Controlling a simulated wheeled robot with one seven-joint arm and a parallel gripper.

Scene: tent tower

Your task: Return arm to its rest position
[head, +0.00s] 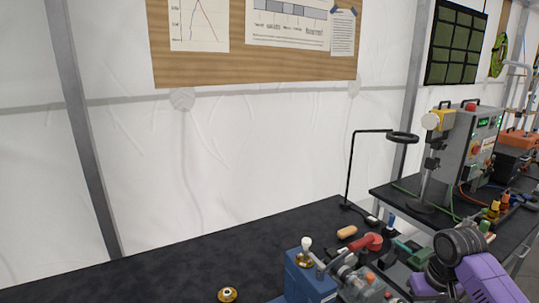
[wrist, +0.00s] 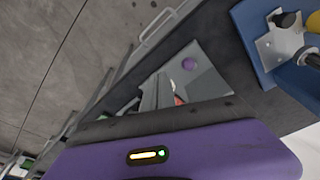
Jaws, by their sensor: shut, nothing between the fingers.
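In the wrist view, my gripper (wrist: 168,84) shows beyond its purple housing. Its grey fingers are together with nothing seen between them. They point over the edge of a dark bench, near a grey panel (wrist: 205,75) with a purple round spot. In the head view, part of my purple and black arm is at the lower right corner, over the bench's right part. I cannot make out the fingertips in that view.
A black bench (head: 170,270) runs along a white tent wall. A blue block with a white-knobbed lever (head: 304,280), a brass round piece (head: 228,294) and a red tool (head: 368,242) are on it. A ring stand (head: 349,170) and a grey control box (head: 468,145) stand behind.

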